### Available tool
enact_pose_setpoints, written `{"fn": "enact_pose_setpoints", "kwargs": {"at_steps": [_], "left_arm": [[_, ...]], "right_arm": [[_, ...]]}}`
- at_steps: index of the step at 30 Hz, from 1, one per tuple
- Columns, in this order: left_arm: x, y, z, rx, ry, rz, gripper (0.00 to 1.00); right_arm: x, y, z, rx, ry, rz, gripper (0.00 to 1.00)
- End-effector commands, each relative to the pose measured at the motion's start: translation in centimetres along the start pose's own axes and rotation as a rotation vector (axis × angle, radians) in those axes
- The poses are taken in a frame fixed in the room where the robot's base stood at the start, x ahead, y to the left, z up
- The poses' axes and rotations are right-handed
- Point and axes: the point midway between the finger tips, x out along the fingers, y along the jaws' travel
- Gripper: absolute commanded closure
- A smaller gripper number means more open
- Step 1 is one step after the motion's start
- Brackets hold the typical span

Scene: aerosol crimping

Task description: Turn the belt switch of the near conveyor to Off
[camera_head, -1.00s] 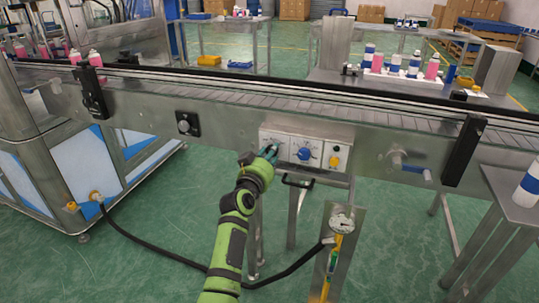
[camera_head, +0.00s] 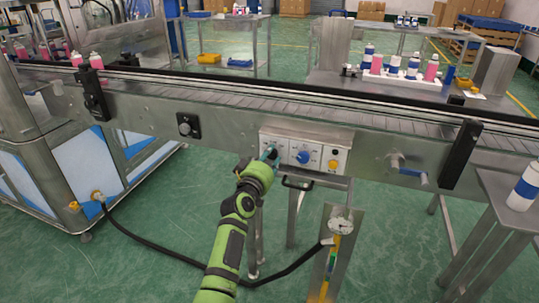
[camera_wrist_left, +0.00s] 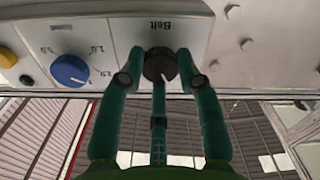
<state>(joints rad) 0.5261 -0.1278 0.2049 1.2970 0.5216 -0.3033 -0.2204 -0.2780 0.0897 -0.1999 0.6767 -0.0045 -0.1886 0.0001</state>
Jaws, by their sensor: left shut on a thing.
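The belt switch is a black knob (camera_wrist_left: 160,66) under the label "Belt" on the grey control panel in the left wrist view. My left gripper (camera_wrist_left: 162,75) is shut on this knob, with green fingers on both sides of it. My right gripper is not in view.
A blue dial (camera_head: 303,157) and a yellow button (camera_head: 333,164) sit right of the switch on the same box. A black handle (camera_head: 298,184) hangs below.

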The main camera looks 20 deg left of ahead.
Motion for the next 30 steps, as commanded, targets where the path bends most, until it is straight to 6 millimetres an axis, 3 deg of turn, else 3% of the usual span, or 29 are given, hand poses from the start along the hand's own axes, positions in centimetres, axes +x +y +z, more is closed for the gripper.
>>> {"fn": "enact_pose_setpoints", "kwargs": {"at_steps": [1,15,30], "left_arm": [[0.1,0.2,-1.2,-0.039,0.023,0.002,0.98],[0.1,0.0,-1.2,-0.331,0.024,0.004,0.98],[0.1,-0.2,-1.2,-0.391,0.026,0.003,0.98]], "right_arm": [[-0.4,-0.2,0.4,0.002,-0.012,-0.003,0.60],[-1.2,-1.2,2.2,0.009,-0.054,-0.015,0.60],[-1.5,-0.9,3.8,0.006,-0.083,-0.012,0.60]]}}
